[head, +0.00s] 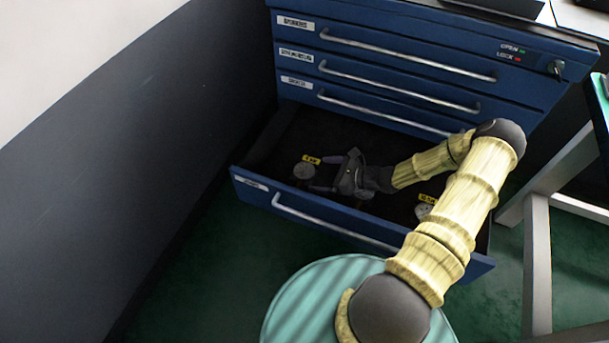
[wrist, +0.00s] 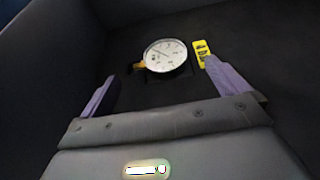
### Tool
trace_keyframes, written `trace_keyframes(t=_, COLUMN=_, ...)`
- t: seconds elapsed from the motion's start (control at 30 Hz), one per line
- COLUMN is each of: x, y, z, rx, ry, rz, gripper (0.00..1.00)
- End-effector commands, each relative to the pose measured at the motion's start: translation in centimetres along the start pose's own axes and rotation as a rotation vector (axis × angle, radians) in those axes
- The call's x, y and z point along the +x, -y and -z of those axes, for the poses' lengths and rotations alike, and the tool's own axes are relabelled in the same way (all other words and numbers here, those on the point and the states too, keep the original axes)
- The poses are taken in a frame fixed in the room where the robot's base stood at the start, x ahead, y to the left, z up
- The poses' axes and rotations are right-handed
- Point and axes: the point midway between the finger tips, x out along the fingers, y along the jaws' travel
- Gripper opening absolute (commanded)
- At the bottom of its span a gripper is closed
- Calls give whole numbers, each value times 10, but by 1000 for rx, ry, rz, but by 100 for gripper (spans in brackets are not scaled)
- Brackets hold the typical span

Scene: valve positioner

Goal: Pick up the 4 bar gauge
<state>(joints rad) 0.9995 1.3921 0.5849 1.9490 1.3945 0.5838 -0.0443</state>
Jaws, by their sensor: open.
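A round white-faced gauge (head: 304,171) lies at the left end of the open bottom drawer, beside a small yellow label (head: 312,160). The label print is too small to read surely. My gripper (head: 318,174) is low inside the drawer, just right of this gauge, with its fingers pointing at it. In the wrist view a gauge (wrist: 165,55) lies face up on the dark drawer floor, ahead of my open, empty gripper (wrist: 160,70). Its yellow label (wrist: 201,53) is close to the right fingertip. The purple fingers stand apart on either side, not closed on the gauge.
Another gauge (head: 423,211) with a yellow label lies farther right in the drawer, partly behind my arm. A further gauge (head: 364,194) shows partly below my gripper. The blue drawer front (head: 262,194) and side walls enclose the space. The blue cabinet (head: 400,55) has closed drawers above.

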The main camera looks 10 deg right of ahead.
Motion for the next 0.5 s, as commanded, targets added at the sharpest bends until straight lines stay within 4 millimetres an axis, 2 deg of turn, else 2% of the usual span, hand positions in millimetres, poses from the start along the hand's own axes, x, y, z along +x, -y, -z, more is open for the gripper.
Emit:
trace_keyframes(t=0.1, x=9, y=0, z=0, rx=0, ry=1, rz=-1, gripper=100)
trace_keyframes(t=0.37, x=9, y=0, z=-1, rx=0, ry=0, rz=0, gripper=100)
trace_keyframes(t=0.5, x=16, y=-1, z=1, rx=1, ry=0, rz=-1, gripper=100)
